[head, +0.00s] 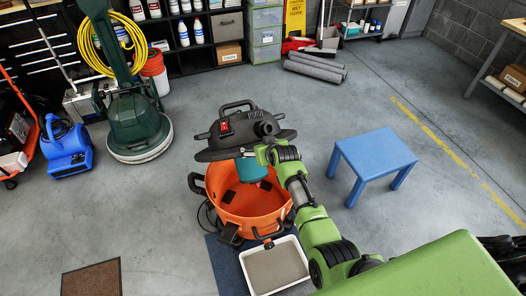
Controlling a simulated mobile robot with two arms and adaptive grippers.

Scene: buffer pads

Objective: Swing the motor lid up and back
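The motor lid (225,135) is black with a red switch and a top handle. It is raised above the orange drum (245,208), apart from most of the drum's rim and tilted a little. A teal filter (251,169) hangs under it into the open drum. My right arm comes in from the lower right, and its gripper (263,153) is at the lid's near right edge. Its fingers are mostly hidden against the lid, so I cannot see whether they grip it. My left gripper is not in view.
A white tray (247,268) with a grey pad stands in front of the drum on a dark mat (225,262). A blue stool (375,157) is to the right. A green floor machine (137,130) and a blue blower (70,152) are left. Floor between is clear.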

